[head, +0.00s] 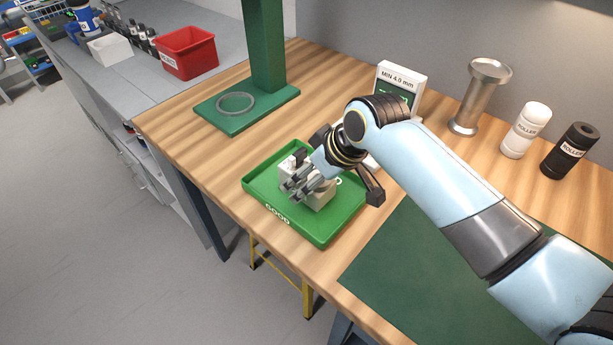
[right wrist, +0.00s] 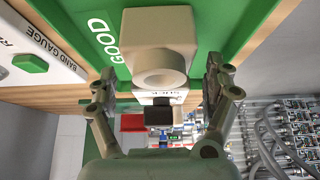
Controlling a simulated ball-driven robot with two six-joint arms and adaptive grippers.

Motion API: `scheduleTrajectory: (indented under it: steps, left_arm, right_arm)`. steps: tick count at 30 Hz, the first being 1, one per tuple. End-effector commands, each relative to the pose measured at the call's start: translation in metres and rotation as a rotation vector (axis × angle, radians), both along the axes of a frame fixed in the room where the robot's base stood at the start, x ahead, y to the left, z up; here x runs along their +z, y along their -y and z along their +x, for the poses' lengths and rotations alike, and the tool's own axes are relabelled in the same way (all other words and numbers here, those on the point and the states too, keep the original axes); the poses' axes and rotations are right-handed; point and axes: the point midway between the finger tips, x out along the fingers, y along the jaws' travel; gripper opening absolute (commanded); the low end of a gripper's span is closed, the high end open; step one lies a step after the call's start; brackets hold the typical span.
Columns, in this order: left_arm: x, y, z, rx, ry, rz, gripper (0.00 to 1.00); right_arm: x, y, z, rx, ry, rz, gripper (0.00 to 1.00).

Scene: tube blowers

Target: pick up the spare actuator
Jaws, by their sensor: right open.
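The spare actuator, a beige block (head: 322,199), lies in the green tray marked GOOD (head: 262,185) and is partly hidden by my right gripper (head: 300,183). In the right wrist view the actuator (right wrist: 160,45) shows a round boss and a dark end piece, with a label between. The open fingers of my right gripper (right wrist: 160,80) stand on either side of it. I cannot tell whether they touch it. My left gripper is not in view.
A green stand (head: 265,60) with a grey ring (head: 235,103) on its base stands behind the tray. A green mat (head: 410,265) lies right of the tray.

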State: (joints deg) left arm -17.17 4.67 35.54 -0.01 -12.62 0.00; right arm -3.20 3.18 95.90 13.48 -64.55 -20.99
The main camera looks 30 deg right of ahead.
Motion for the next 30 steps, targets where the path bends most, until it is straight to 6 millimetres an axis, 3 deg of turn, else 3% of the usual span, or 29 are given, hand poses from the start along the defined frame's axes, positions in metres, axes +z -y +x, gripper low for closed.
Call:
scheduleTrajectory:
  steps: [4, 12, 30]
  left_arm:
    - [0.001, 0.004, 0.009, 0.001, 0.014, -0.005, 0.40]
    - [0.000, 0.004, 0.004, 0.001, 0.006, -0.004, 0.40]
    - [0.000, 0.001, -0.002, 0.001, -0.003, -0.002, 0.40]
  right_arm:
    - [-0.015, -0.003, 0.008, 0.000, 0.000, 0.000, 0.85]
    - [-0.018, -0.003, 0.009, 0.000, 0.001, -0.001, 0.85]
    - [-0.018, -0.003, 0.009, 0.000, 0.000, -0.001, 0.06]
